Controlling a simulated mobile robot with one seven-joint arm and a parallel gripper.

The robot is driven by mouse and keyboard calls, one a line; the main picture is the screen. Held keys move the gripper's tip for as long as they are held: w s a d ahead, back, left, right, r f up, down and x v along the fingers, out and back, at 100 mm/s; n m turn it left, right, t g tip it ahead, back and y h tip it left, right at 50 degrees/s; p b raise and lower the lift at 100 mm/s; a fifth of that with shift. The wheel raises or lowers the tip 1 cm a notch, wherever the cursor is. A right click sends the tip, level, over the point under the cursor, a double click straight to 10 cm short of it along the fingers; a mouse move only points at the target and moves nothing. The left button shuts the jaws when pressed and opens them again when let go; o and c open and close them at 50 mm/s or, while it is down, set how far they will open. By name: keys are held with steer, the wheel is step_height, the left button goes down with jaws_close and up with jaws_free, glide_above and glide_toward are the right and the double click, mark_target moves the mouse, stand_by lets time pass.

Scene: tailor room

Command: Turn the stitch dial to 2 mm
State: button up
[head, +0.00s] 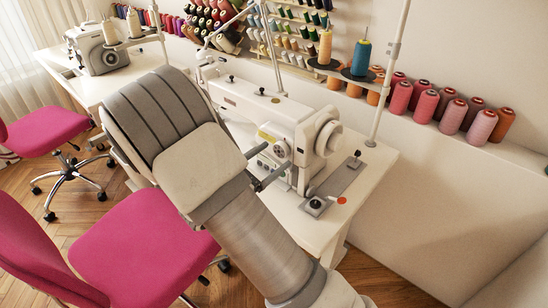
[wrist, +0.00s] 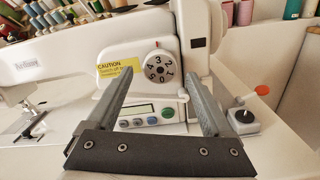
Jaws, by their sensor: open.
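The sewing machine (head: 258,106) stands on a white table. The dial also shows in the head view (head: 281,149). My gripper (wrist: 159,77) is open and empty, facing the dial. Its two fingers appear to either side of the dial in the wrist view. I see no contact, and the remaining distance is hard to judge.
A yellow caution label (wrist: 116,72) is left of the dial. A panel with a display and buttons (wrist: 147,113) lies below it. A pink chair (head: 145,245) stands in front of the table.

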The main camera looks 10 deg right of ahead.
steer(key=shift+w+d, duration=0.35)
steer(key=shift+d, duration=0.2)
jaws_close()
